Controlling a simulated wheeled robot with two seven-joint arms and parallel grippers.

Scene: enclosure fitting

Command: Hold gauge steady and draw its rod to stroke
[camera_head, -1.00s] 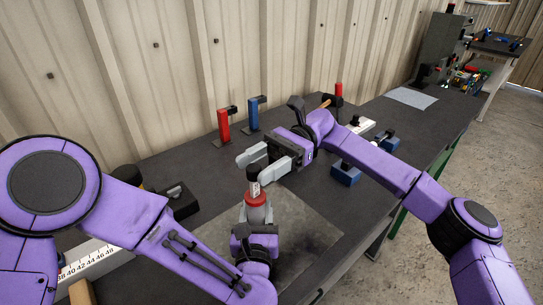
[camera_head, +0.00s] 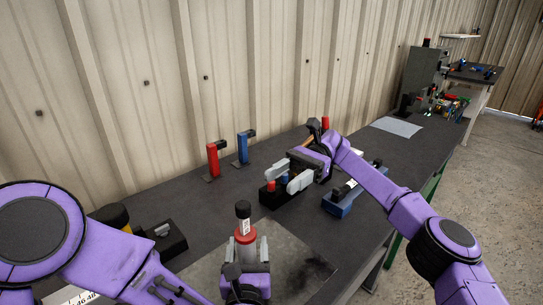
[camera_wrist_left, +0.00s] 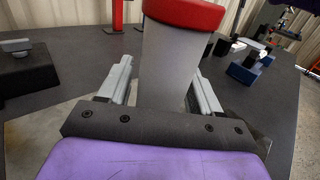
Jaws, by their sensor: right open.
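The gauge (camera_head: 246,240) stands upright at the front middle of the bench, with a grey body and a red collar. Its rod, bearing a white marked band and a black top (camera_head: 243,209), sticks up above the collar. My left gripper (camera_head: 248,252) has its fingers on both sides of the body and looks closed on it. In the left wrist view the grey body (camera_wrist_left: 172,70) fills the gap between the fingers, and the rod is out of frame. My right gripper (camera_head: 280,179) is open and empty, behind and to the right of the gauge, apart from it.
A dark block with red on it (camera_head: 285,196) lies beneath the right gripper. A blue fixture (camera_head: 342,203) stands right of it. Red (camera_head: 213,160) and blue (camera_head: 242,147) posts stand near the wall. A black block (camera_head: 163,238) lies left. A grey mat (camera_head: 300,262) lies under the gauge.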

